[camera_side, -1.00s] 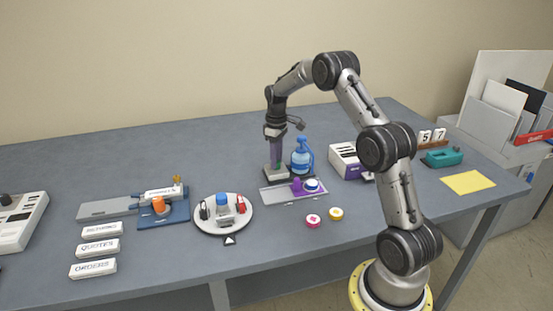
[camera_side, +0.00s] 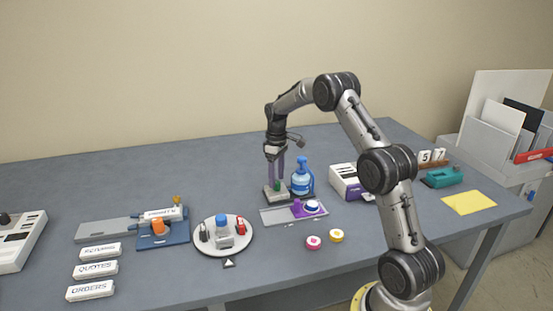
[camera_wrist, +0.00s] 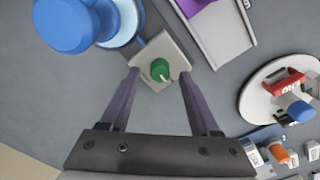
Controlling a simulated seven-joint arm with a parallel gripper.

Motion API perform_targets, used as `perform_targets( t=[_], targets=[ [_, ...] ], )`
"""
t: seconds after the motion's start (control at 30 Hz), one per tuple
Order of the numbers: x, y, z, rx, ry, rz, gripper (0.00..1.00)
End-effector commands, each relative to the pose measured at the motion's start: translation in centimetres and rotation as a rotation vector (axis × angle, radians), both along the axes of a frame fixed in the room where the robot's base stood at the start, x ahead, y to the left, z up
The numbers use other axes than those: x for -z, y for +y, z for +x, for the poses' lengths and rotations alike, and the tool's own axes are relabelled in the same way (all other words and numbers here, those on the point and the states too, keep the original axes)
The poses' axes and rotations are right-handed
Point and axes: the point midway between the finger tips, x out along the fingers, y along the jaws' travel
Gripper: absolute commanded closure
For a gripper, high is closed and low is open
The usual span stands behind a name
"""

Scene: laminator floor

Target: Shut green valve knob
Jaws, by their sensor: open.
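The green valve knob (camera_wrist: 160,68) sits on a pale square base plate (camera_wrist: 165,50) and shows clearly in the wrist view. In the side view the green knob (camera_side: 277,186) is small and partly behind the fingers. My gripper (camera_wrist: 160,76) is open and points down, with one purple finger on each side of the knob. Gaps show between the knob and both fingertips. In the side view my gripper (camera_side: 276,178) is right over the base. I cannot tell the exact height of the fingertips.
A blue pump bottle (camera_side: 302,178) stands close to the right of the valve base. A grey tray (camera_side: 275,218) with a purple part lies in front. A round white plate (camera_side: 204,243) with small items is to the left.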

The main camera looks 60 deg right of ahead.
Motion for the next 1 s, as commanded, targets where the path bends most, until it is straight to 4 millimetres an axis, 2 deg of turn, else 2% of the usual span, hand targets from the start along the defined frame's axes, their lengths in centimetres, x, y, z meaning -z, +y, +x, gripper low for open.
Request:
perform_targets(
  t=[0.3, 0.5, 0.7, 1.0],
  targets=[
    [-6.8, -0.1, 0.1, 0.0, -0.006, -0.004, 0.37],
    [-10.4, 0.0, 0.1, -0.001, -0.004, -0.003, 0.37],
    [-12.3, 0.0, 0.0, -0.001, -0.002, -0.002, 0.37],
    [-12.6, 0.0, 0.0, -0.001, -0.001, -0.001, 0.37]
  ],
)
